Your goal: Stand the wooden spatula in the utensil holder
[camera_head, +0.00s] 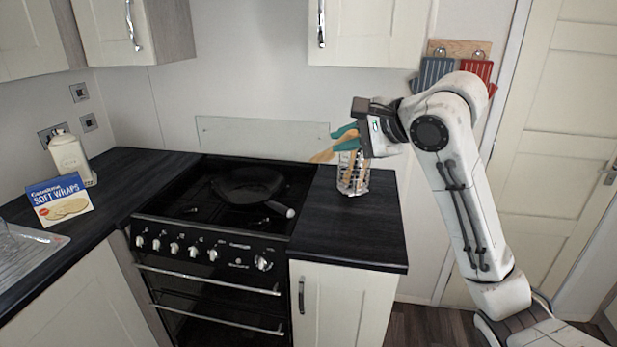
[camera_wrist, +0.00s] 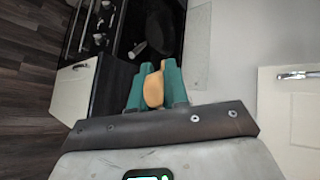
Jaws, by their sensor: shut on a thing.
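My gripper (camera_head: 345,138) has teal fingers and is shut on the wooden spatula (camera_head: 323,155). Part of the spatula sticks out past the fingers, slanting down to the left; the rest is hidden by my gripper. In the wrist view, a rounded tan end of the spatula (camera_wrist: 153,90) shows between the two teal fingers. The utensil holder (camera_head: 352,178) is a shiny metal can with openings, upright on the counter right of the cooker. My gripper is above its top. Tan shapes show at the holder; I cannot tell whether they are other utensils or the spatula.
A black pan (camera_head: 247,186) sits on the cooker (camera_head: 190,200), left of the holder. The dark counter (camera_head: 345,232) in front of the holder is clear. A wall cupboard (camera_head: 370,35) hangs above. Oven mitts (camera_head: 437,75) hang behind my arm. A soft wraps box (camera_head: 60,200) stands far left.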

